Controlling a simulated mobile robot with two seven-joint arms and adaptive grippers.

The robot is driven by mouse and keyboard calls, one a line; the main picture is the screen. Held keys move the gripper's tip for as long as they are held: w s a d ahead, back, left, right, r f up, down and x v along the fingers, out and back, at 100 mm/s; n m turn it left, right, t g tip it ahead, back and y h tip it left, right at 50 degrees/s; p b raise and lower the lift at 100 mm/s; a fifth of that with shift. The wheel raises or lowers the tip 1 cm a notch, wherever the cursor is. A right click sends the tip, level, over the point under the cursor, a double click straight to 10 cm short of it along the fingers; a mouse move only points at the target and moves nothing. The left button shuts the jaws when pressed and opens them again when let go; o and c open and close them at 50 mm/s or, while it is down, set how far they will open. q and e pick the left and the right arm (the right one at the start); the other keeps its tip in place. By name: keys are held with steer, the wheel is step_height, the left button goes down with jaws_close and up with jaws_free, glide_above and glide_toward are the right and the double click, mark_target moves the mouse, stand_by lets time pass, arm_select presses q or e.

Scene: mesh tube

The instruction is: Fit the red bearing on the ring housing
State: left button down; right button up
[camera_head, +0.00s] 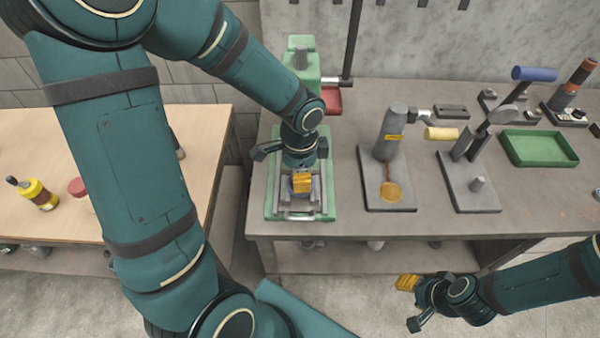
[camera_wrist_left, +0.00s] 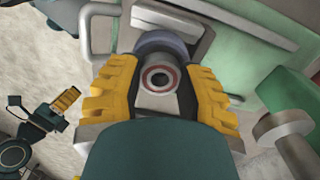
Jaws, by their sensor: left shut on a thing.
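My left gripper (camera_head: 302,186) points down over the green-based press (camera_head: 273,205) at the left end of the grey bench. In the left wrist view its yellow fingers (camera_wrist_left: 160,88) are closed in on both sides of a round piece with a red ring and dark centre, which looks like the red bearing (camera_wrist_left: 158,68). A grey-purple rounded part (camera_wrist_left: 165,40), possibly the ring housing, shows just behind it. I cannot tell whether the two touch. My right gripper (camera_head: 408,303) is open and empty in front of the bench.
A grey cylinder stand (camera_head: 390,133), a lever press (camera_head: 470,188) and a green tray (camera_head: 538,147) stand to the right on the bench. A wooden table (camera_head: 60,222) at left carries a yellow item (camera_head: 38,195). The press column (camera_head: 302,70) rises behind my left gripper.

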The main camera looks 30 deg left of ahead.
arm_select(q)
steer(key=shift+f, duration=0.3)
steer(key=c, duration=0.5)
jaws_free()
steer(key=shift+c, duration=0.2)
step_height(320, 180, up, 12)
